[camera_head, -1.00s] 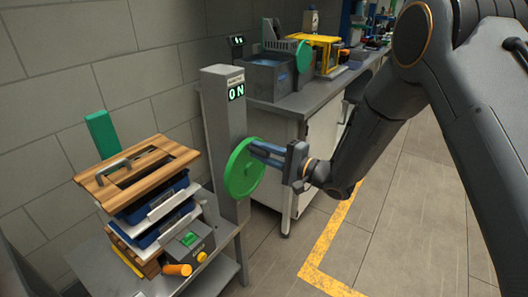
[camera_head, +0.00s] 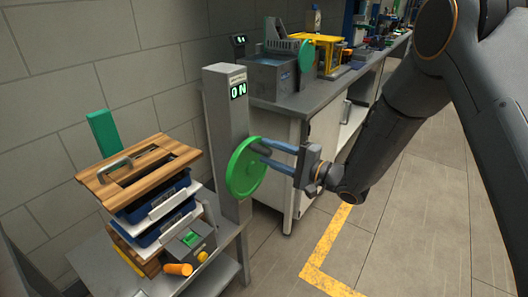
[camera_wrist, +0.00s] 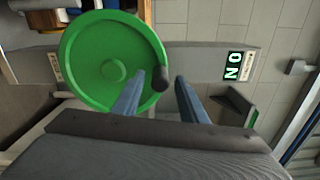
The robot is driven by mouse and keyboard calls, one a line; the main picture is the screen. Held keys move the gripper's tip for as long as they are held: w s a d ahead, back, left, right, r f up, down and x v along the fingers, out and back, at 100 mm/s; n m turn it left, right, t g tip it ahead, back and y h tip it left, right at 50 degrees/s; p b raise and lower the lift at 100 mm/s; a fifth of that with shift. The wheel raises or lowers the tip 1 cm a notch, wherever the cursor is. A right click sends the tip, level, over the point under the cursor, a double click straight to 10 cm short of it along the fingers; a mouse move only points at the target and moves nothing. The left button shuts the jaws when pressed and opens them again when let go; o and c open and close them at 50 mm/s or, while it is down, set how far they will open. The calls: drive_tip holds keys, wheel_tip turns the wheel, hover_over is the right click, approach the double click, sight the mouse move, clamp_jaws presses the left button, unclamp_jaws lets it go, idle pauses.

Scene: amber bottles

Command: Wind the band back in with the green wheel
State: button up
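The green wheel (camera_head: 245,168) is on the side of a grey post (camera_head: 226,130) with a lit "ON" display (camera_head: 238,91). The wheel also shows in the wrist view (camera_wrist: 105,60), with a dark knob (camera_wrist: 161,78) near its rim. My gripper (camera_head: 264,151) is at the wheel's right side. In the wrist view my gripper (camera_wrist: 158,86) has its two blue fingers apart, with the knob between or just beyond the tips. A gap shows on each side of the knob, and I see no grip on it. I cannot make out the band.
A small table (camera_head: 88,262) at the left holds stacked trays under a wooden lid (camera_head: 138,170) and a grey box with a green switch (camera_head: 190,238). A long bench (camera_head: 290,105) with equipment stands behind the post. The floor at the right is clear, with a yellow line (camera_head: 328,245).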

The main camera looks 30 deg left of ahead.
drive_tip(key=d, duration=0.5)
drive_tip(key=shift+s+b, duration=0.15)
drive_tip(key=shift+b, duration=0.25)
